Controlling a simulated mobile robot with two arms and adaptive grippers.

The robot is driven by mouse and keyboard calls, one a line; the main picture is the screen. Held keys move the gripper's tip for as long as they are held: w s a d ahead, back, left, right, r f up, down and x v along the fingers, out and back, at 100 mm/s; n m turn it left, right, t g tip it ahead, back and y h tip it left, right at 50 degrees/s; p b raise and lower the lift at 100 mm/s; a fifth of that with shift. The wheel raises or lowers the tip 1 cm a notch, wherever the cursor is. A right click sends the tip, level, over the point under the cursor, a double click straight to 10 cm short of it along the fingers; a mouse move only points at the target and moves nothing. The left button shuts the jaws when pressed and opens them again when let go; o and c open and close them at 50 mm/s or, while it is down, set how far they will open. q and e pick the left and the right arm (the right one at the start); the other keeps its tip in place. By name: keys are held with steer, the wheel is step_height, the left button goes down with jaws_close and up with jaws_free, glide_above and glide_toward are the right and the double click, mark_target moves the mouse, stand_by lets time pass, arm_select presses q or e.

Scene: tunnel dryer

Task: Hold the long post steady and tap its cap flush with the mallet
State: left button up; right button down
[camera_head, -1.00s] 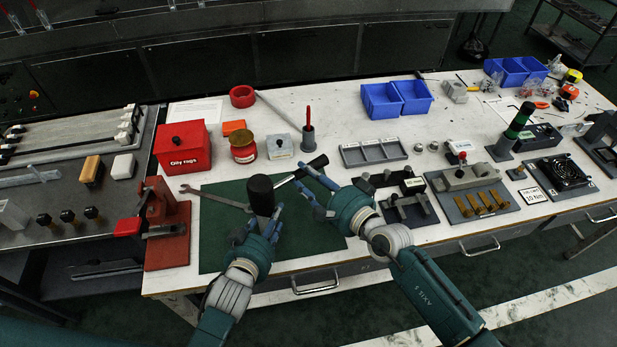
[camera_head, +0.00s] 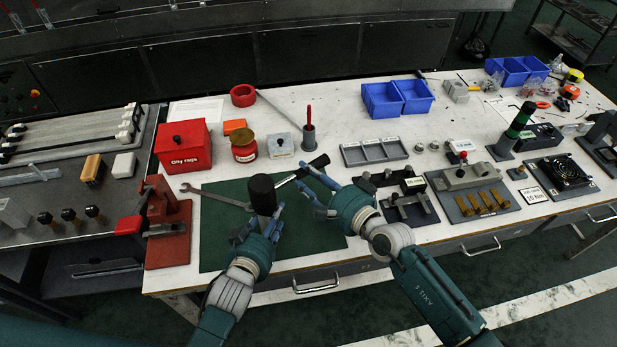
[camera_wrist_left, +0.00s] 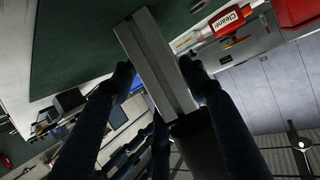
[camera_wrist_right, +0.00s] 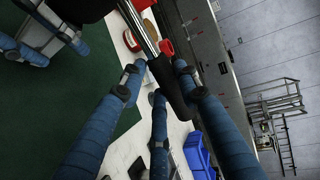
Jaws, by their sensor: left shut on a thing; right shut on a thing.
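My left gripper (camera_head: 262,238) is shut on the long grey post (camera_wrist_left: 156,62), which stands over the green mat. A thick black cylinder (camera_head: 263,192) shows at the post's top; I cannot tell whether it is all cap or partly mallet head. A black end also shows in the left wrist view (camera_wrist_left: 197,146). My right gripper (camera_head: 318,190) is shut on the mallet (camera_head: 317,162) by its black grip, to the right of the post. Its metal shaft (camera_wrist_right: 140,28) runs toward the black cylinder. Contact between mallet and cap is hidden.
The green mat (camera_head: 222,250) lies under the post, with a wrench (camera_head: 215,197) on it. A red clamp fixture (camera_head: 168,222) stands at left. A red oily-rags box (camera_head: 183,147), a red jar (camera_head: 243,148) and a grey tray (camera_head: 374,152) stand behind. Grey-black fixtures (camera_head: 410,208) sit right.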

steer(key=shift+a+r, duration=0.1)
steer(key=shift+r, duration=0.1)
steer(key=shift+f, duration=1.1)
steer(key=shift+r, duration=1.1)
steer(key=shift+a+r, duration=0.1)
steer(key=shift+r, duration=2.5)
